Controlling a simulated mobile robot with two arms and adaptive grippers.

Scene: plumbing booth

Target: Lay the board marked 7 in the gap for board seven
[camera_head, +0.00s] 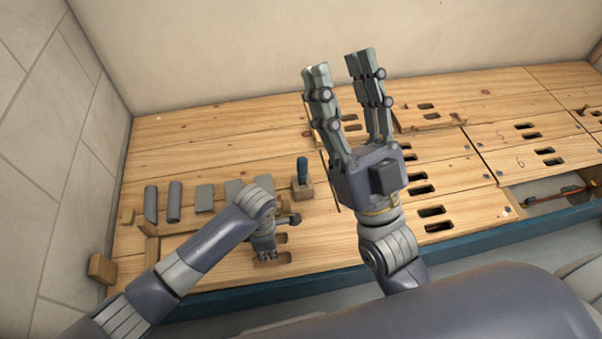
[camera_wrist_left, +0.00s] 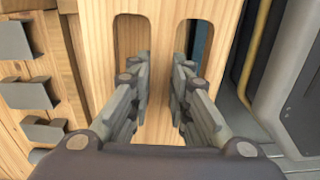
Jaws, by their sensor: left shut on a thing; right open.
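My left gripper (camera_head: 266,258) is shut on the strip between the two slots of a wooden board (camera_head: 215,262) at the front left. In the left wrist view its fingers (camera_wrist_left: 158,100) straddle that strip, and the board (camera_wrist_left: 102,70) shows around them. No number is readable on this board. My right gripper (camera_head: 341,62) is open and empty, raised over the middle with fingers pointing up, and hides part of the boards behind. An open gap (camera_head: 550,192) in the boards is at the front right, beside the board marked 6 (camera_head: 500,165).
A copper-coloured pipe (camera_head: 560,195) runs in the gap. Several grey pieces (camera_head: 205,198) and a blue-handled tool (camera_head: 302,172) in a wooden block lie behind the left gripper. A small wooden block (camera_head: 102,268) is at the left wall. A blue edge (camera_head: 465,234) runs along the front.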

